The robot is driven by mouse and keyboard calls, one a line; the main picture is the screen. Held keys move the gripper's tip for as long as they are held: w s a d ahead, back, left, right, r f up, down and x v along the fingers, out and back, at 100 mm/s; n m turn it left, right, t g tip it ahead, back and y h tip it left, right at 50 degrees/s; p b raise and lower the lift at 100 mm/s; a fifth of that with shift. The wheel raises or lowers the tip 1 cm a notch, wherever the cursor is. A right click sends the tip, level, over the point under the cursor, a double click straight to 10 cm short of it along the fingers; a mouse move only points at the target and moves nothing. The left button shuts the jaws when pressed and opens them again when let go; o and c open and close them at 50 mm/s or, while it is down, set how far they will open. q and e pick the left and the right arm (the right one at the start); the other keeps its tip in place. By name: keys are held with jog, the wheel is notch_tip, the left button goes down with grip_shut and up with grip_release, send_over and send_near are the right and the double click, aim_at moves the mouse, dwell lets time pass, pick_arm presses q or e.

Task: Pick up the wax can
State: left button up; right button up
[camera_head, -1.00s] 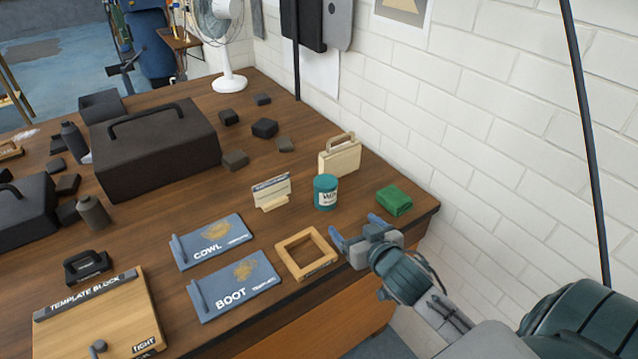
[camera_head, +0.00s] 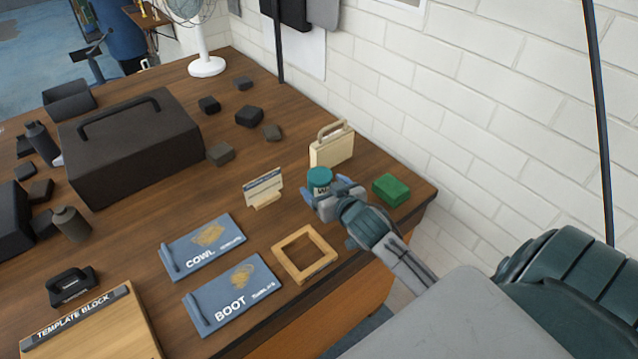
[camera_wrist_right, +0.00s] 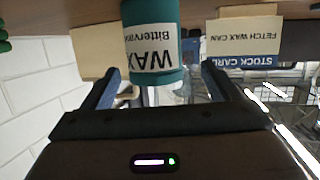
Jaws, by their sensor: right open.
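The wax can (camera_head: 320,178) is a small teal can with a white label, standing on the wooden table near its right end. In the right wrist view the can (camera_wrist_right: 152,40) appears upside down, with "WAX" on its label. My right gripper (camera_head: 323,196) is open at the can, with its blue fingers on either side of it. In the wrist view the fingers (camera_wrist_right: 160,85) show gaps to the can on both sides. The gripper hides the can's lower part in the head view. My left gripper is not in view.
A cream case (camera_head: 332,148) stands just behind the can, and a green block (camera_head: 391,189) lies to its right. A small sign (camera_head: 263,187) stands to the left. A wooden frame (camera_head: 304,254) and blue COWL (camera_head: 203,246) and BOOT (camera_head: 232,293) boards lie in front.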

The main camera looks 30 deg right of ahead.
aim_at(320, 175)
jog(key=w, duration=0.1)
jog(key=w+d+p, duration=0.1)
jog(key=w, duration=0.1)
jog(key=shift+w+p, duration=0.15)
jog(key=shift+p, duration=0.15)
jog(key=shift+w+f, duration=0.35)
jog(key=shift+w, duration=0.05)
jog(key=shift+r, duration=0.1)
jog(key=c, duration=1.3)
